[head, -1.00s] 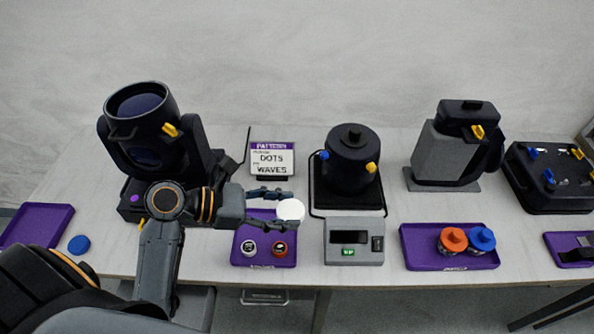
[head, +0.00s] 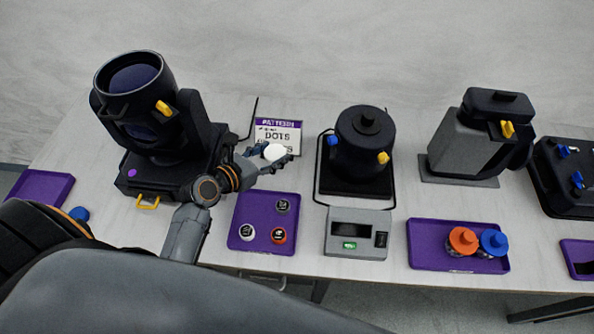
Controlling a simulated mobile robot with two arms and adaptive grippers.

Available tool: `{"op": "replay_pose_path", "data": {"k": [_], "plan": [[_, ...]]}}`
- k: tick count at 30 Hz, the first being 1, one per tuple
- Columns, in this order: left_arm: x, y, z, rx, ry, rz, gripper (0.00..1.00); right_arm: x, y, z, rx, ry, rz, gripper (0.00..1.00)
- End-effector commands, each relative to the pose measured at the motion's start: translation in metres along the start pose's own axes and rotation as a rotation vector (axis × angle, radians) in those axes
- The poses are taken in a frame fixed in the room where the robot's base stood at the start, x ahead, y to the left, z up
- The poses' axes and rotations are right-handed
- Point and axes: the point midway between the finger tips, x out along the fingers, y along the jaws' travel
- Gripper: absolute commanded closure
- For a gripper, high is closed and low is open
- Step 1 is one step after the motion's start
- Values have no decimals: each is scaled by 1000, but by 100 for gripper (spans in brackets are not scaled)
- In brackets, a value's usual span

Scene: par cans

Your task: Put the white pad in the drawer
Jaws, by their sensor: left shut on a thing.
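My left gripper (head: 268,158) is shut on the white pad (head: 275,152), a small rounded white piece. It holds the pad in front of the pattern sign, beyond the small purple tray with discs. A yellow handle (head: 148,202) shows low on the front of the left stage light's base. A metal handle (head: 262,275) shows under the table's front edge, partly cut off from sight by my arm. I cannot tell which handle belongs to the drawer, and no open drawer interior shows. My right gripper is not in view.
The left stage light (head: 140,105) stands beside my left wrist. The purple tray (head: 262,212) holds three small discs. A black can light (head: 362,140), a grey device (head: 358,232) and a tray with orange and blue bottles (head: 430,255) stand further right.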

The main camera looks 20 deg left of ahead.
Motion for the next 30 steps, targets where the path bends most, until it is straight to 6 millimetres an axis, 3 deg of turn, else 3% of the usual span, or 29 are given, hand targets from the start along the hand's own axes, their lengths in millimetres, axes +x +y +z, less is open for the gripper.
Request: {"op": "replay_pose_path", "data": {"k": [6, 14, 18, 30], "plan": [[16, 0, -42, 0, 6, -2, 61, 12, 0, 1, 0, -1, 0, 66], [24, 0, -61, 0, 3, -2, 61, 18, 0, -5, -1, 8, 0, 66], [33, 0, -82, 0, 4, -3, 61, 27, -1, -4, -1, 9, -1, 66], [36, 0, -89, 0, 2, -1, 61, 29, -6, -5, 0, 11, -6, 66]]}}
